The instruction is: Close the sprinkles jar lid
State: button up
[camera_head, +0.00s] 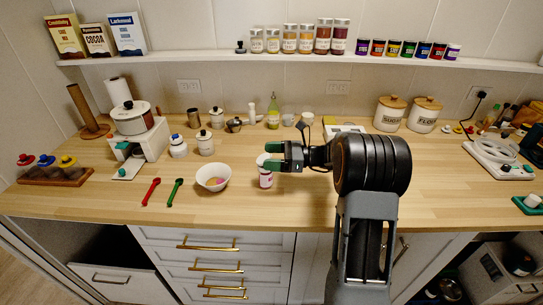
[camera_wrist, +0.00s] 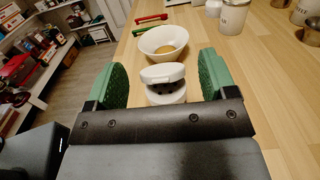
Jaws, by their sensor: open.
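The sprinkles jar (camera_head: 265,180) is a small white jar with red on its label, upright on the wooden counter. In the wrist view the jar (camera_wrist: 166,98) is between my fingers, with its white lid (camera_wrist: 162,73) raised and tilted above a dark gap. My gripper (camera_head: 271,156) is open, with green pads. In the wrist view my gripper (camera_wrist: 163,80) has a pad on either side of the jar, apparently with space on both sides. In the head view my fingers hide part of the jar's top.
A white bowl (camera_head: 213,178) stands just left of the jar. A red spoon (camera_head: 151,191) and a green spoon (camera_head: 175,191) lie farther left. Several white canisters and cups stand behind. The counter (camera_head: 240,205) in front of the jar is clear.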

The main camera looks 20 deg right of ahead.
jog(key=c, duration=1)
jog(key=shift+o, duration=0.2)
jog(key=shift+d+f+t+y+b, duration=0.2)
jog(key=shift+f+t+y+b, duration=0.15)
jog(key=shift+f+y, duration=0.35)
jog(key=shift+s+d+y, duration=0.1)
jog(key=shift+y, duration=0.6)
jog(key=o, duration=1)
jog(key=shift+c, duration=0.2)
jog(key=shift+b+v, duration=0.5)
jog(key=shift+v, duration=3.25)
